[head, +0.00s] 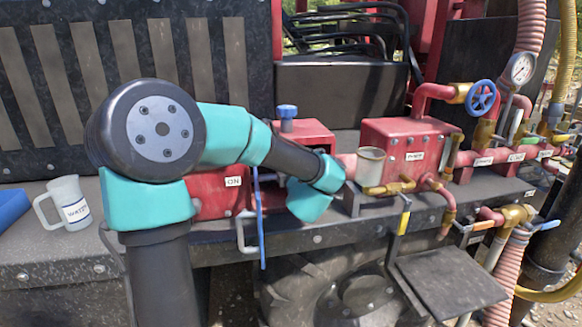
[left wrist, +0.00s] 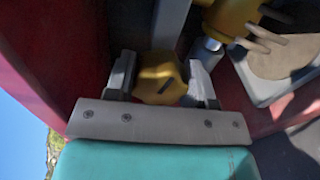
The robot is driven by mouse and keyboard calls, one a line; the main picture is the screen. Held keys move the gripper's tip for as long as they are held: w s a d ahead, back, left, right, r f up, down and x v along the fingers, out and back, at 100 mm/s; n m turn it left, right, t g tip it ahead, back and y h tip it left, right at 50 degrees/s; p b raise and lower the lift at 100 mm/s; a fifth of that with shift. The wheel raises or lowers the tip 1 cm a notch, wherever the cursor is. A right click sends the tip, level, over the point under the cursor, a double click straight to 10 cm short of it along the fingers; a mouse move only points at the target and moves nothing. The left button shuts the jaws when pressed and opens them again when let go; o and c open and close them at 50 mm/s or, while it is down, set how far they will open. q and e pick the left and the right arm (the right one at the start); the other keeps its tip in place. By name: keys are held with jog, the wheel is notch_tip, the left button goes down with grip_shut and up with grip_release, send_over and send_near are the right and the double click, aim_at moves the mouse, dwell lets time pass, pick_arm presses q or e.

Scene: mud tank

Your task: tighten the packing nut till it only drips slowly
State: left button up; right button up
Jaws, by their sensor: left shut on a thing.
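In the left wrist view a yellow brass nut (left wrist: 158,88) with a dark slot-like mark sits between the two grey fingers of my left gripper (left wrist: 162,74), which is shut on it. A grey shaft runs away from behind the nut. In the head view my left arm reaches across to the red pump (head: 410,137); its fingers and the nut are hidden behind my teal wrist (head: 312,192). Any dripping at the nut cannot be made out. My right gripper is not in view.
Beside the nut in the wrist view are a brass fitting (left wrist: 228,14) and a grey plate (left wrist: 258,88) with a tan disc. In the head view a cup (head: 370,164), brass valves and a blue handwheel (head: 482,97) crowd the right. A white jug (head: 68,203) stands left.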

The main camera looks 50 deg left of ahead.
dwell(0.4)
pick_arm(q)
jog(key=o, duration=0.9)
jog(key=v, duration=1.7)
jog(key=shift+s+d, duration=0.15)
jog(key=shift+s, duration=0.05)
jog(key=shift+f, duration=0.1)
